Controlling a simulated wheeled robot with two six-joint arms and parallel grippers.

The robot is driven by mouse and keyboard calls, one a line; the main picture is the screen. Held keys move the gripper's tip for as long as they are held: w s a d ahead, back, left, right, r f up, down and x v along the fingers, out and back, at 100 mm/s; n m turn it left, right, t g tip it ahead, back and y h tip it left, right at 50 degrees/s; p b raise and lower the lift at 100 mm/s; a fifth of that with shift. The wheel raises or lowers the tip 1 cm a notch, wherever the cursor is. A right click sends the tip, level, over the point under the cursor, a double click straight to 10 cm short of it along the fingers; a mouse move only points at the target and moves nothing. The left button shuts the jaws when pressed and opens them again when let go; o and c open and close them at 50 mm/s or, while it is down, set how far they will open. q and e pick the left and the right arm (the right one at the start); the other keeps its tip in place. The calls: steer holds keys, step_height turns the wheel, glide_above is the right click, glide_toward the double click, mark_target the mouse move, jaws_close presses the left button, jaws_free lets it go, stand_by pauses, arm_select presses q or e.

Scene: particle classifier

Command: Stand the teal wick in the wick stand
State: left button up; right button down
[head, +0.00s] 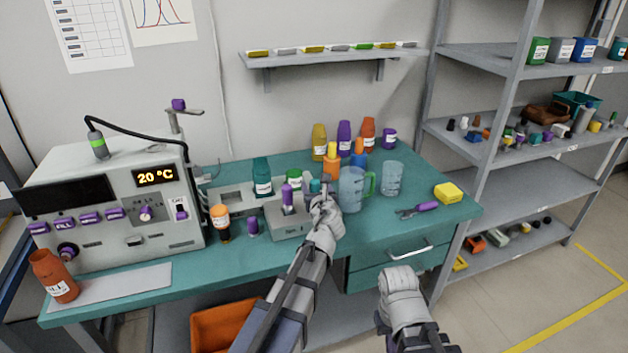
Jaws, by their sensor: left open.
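The wick stand (291,228) looks like the low grey block on the teal bench, left of my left gripper. A purple wick (287,194) stands upright in it. A small teal piece (315,186), which looks like the teal wick, is upright at the fingertips of my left gripper (322,199). The gripper is open beside it, at the stand's right end. Its lower part is hidden, so I cannot tell whether it sits in the stand. My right gripper (400,278) is low, in front of the drawers, apart from the bench items; its fingers are unclear.
A clear beaker with a green handle (352,190) stands just right of my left gripper, with another beaker (392,179) beyond. Several bottles stand behind. A machine (110,205) fills the bench's left.

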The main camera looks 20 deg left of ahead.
arm_select(q)
steer(key=p+v, duration=0.1)
steer(key=v, duration=0.6)
steer(key=shift+s, duration=0.2)
steer(key=s+f+n+g, duration=0.1)
steer(key=n, duration=0.1)
steer(key=s+f+n+g, duration=0.1)
steer(key=f+n, duration=0.1)
steer(key=n, duration=0.1)
steer(key=s+f+n+g, duration=0.1)
steer(key=s+f+n, duration=0.1)
steer(key=shift+n, duration=0.4)
steer(key=s+d+f+n+g+h, duration=0.1)
steer(key=s+d+f+n+g, duration=0.3)
steer(key=s+n, duration=0.2)
steer(key=s+d+f+n+g+h, duration=0.2)
steer(key=s+d+f+n+g, duration=0.2)
steer(key=s+n, duration=0.3)
steer(key=s+d+f+n+g+h, duration=0.2)
steer(key=s+n, duration=0.4)
steer(key=s, duration=0.3)
step_height(320, 180, down, 2)
steer(key=shift+d+f+n+g, duration=0.2)
steer(key=shift+d+n+g, duration=0.2)
steer(key=shift+d+g, duration=0.55)
